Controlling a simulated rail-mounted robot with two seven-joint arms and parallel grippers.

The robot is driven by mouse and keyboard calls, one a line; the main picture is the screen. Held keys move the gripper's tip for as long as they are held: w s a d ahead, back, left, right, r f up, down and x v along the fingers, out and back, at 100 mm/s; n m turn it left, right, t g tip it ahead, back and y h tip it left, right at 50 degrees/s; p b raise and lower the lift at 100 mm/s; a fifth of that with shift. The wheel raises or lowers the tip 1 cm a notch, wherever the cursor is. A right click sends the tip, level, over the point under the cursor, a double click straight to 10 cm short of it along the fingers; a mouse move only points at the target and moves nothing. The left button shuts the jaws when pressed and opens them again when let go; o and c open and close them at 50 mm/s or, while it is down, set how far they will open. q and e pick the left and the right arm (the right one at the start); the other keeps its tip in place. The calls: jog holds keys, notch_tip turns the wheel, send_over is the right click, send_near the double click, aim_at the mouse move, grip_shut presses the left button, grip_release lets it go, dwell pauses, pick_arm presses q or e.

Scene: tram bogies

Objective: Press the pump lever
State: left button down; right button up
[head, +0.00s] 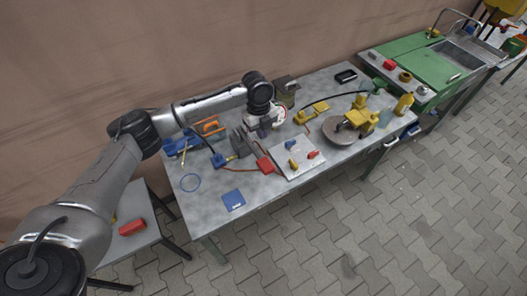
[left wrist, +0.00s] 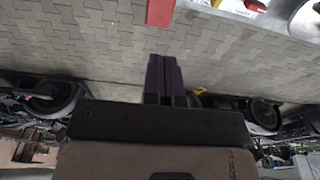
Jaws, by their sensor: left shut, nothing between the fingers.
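My left gripper (head: 263,131) is over the middle of the workbench, beside a grey device (head: 242,143). In the left wrist view its fingers (left wrist: 164,78) are together and empty. A red block (head: 265,165) sits at the front end of the grey device, with a red line running left from it. A red block also shows at the top edge of the left wrist view (left wrist: 160,12), apart from the fingertips. I cannot tell for certain which part is the pump lever. My wrist hides part of the device. My right gripper is not in view.
A pale board (head: 297,160) with small red and yellow pieces lies right of the device. A round grey disc (head: 334,134) with a yellow unit stands farther right. Blue and orange tools (head: 207,127) lie left. The bench's front left corner is clear around a blue card (head: 233,200).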

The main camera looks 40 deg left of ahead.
aim_at(264, 164)
pick_arm(q)
jog(key=f, duration=0.4)
jog(key=d+f, duration=0.1)
jog(key=f, duration=0.6)
jog(key=shift+s+d+f, duration=0.3)
jog(key=shift+s+f, duration=0.05)
jog(key=shift+f, duration=0.05)
jog(key=shift+d+f, duration=0.1)
jog(key=shift+f, duration=0.85)
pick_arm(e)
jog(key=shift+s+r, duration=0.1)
